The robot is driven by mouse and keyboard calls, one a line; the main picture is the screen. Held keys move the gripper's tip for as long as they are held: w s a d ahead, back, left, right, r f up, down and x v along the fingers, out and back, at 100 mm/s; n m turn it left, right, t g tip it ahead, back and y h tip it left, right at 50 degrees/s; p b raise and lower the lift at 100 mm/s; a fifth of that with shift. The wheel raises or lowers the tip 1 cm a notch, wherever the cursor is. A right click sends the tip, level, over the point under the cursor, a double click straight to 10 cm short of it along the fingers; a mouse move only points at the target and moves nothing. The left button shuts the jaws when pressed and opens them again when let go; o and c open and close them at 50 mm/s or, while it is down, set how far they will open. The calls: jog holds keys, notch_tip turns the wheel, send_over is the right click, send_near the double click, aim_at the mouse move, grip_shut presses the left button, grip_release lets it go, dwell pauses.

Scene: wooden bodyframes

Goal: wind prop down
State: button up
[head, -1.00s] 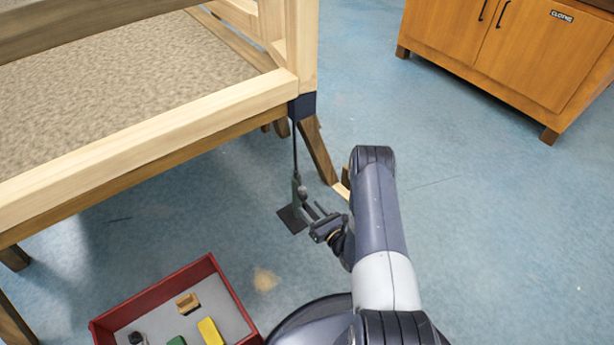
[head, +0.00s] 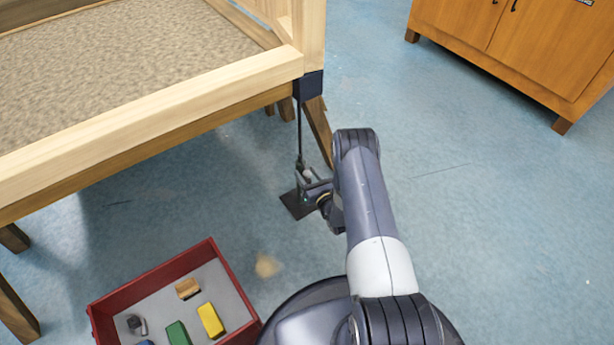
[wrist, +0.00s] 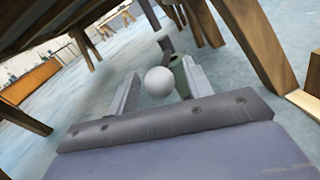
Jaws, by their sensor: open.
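The prop (head: 299,128) is a thin dark upright rod under a dark block (head: 308,86) at the frame's near right corner. Its flat black foot (head: 294,205) rests on the floor. My gripper (head: 310,181) is at the prop's lower part, just above the foot. In the wrist view my gripper (wrist: 160,72) is open, with a pale round knob (wrist: 158,82) between its two fingers. A gap shows beside the left finger; contact at the right cannot be told. A greenish post (wrist: 179,76) stands close to the right finger.
The wooden bodyframe (head: 150,110) spans the upper left, with a slanted brown leg (head: 318,128) close behind the prop. A red-walled tray (head: 225,285) with several small blocks sits at the lower left. A wooden cabinet (head: 510,45) stands at upper right. Blue floor (head: 480,230) at right is clear.

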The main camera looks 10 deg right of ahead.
jog(key=shift+w+a, duration=0.1)
jog(key=shift+w, duration=0.05)
jog(key=shift+c, duration=0.3)
grip_shut()
